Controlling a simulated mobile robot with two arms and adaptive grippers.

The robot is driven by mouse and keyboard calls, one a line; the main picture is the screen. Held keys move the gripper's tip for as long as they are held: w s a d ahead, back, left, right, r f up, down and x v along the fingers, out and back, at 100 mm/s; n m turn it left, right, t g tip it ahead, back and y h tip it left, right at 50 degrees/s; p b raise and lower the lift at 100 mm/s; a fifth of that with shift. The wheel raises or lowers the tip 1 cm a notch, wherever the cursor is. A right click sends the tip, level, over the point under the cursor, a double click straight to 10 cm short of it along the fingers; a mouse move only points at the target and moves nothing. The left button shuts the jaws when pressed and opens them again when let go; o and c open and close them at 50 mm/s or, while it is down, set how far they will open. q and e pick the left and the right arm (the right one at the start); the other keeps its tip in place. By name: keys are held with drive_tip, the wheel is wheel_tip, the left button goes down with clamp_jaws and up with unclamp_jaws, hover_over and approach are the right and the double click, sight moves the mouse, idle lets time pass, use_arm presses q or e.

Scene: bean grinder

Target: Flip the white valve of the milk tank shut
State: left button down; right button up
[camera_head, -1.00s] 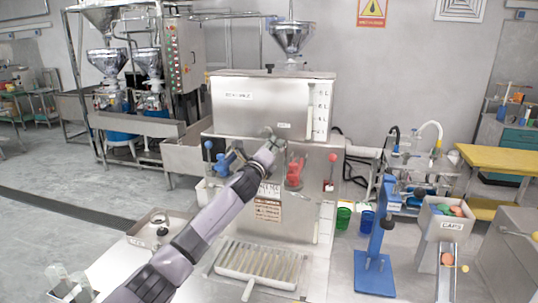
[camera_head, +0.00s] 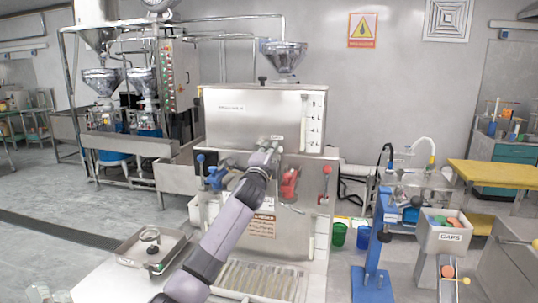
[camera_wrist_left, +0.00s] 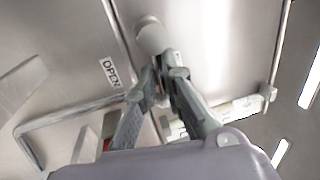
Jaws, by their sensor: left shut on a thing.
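The milk tank (camera_head: 240,122) is a steel box with a level scale on its right side, at the middle of the head view. My left gripper (camera_head: 268,148) is at the tank's lower front and hides most of what it holds there. In the left wrist view, the white valve (camera_wrist_left: 152,38) shows as a rounded white end just beyond the fingertips. My left gripper (camera_wrist_left: 162,88) is shut on the valve's handle, which is mostly hidden between the fingers. An OPEN label (camera_wrist_left: 110,72) is on the steel face, left of the valve.
A blue valve (camera_head: 216,178) and a red valve (camera_head: 289,184) sit below the tank, on either side of my wrist. A slatted drip tray (camera_head: 258,280) lies in front. A blue press stand (camera_head: 376,235) and a caps box (camera_head: 444,238) stand at right.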

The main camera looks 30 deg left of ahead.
use_arm(q)
drive_tip(key=shift+r, duration=0.25)
drive_tip(key=c, duration=1.7)
unclamp_jaws()
drive_tip(key=shift+d, duration=0.15)
drive_tip(key=shift+o, duration=0.3)
drive_tip(key=shift+f, duration=0.1)
drive_tip(key=shift+s, duration=0.1)
drive_tip(key=v, duration=1.1)
drive_tip(key=shift+s+f, duration=0.15)
drive_tip(key=shift+s, duration=0.25)
